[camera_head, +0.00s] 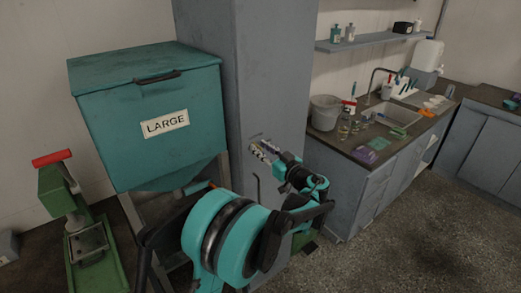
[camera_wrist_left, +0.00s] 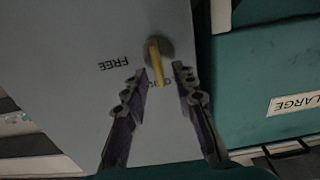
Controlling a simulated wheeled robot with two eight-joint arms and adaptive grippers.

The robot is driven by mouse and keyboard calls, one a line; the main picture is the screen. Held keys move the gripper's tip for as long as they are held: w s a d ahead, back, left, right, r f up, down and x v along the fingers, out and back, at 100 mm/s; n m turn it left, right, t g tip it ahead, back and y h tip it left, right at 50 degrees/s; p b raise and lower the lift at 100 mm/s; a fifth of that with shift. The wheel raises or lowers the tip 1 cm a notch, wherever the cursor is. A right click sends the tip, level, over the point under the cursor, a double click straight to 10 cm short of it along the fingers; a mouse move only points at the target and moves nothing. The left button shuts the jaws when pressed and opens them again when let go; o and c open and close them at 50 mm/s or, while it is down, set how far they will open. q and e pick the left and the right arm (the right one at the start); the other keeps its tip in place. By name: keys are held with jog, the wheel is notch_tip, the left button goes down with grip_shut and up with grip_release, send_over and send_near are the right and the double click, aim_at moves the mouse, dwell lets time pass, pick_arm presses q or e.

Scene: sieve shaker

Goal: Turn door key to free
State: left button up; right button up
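The door key (camera_wrist_left: 155,50) is a yellow bar on a round, dark brass-coloured disc, set in a pale grey door (camera_wrist_left: 90,40) in the left wrist view. The word FREE (camera_wrist_left: 114,62) is printed upside down beside it. A second label below the key is mostly hidden by my fingers. My left gripper (camera_wrist_left: 160,70) is open, with a finger on each side of the yellow bar's lower end. I cannot tell whether either finger touches it. In the head view my left gripper (camera_head: 259,149) is at the face of the grey cabinet (camera_head: 270,70); the key cannot be made out there.
A teal bin labelled LARGE (camera_head: 140,95) stands close to the left of the cabinet. A green device with a red handle (camera_head: 85,235) is at far left. A counter with sink (camera_head: 392,115), bucket (camera_head: 325,112) and bottles is at right. The floor (camera_head: 420,235) at lower right is clear.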

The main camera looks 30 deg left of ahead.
pick_arm(q)
jog(key=shift+w+a, duration=0.15)
jog(key=shift+a, duration=0.4)
grip_shut()
jog(key=shift+m, duration=0.3)
jog(key=m, duration=0.2)
jog(key=shift+w+d+m, duration=0.15)
jog(key=shift+w+m, duration=0.15)
jog(key=shift+m, duration=0.1)
jog(key=m, duration=0.3)
jog(key=shift+w+d+f+m, duration=0.1)
jog(key=shift+w+f+m, duration=0.05)
jog(key=shift+w+m, duration=0.15)
jog(key=m, duration=0.5)
jog(key=shift+w+d+f, duration=0.15)
jog(key=shift+w+f, duration=0.1)
jog(key=shift+f, duration=0.1)
jog(key=m, duration=0.3)
jog(key=f+m, duration=0.1)
jog(key=m, duration=0.2)
jog(key=shift+w, duration=0.1)
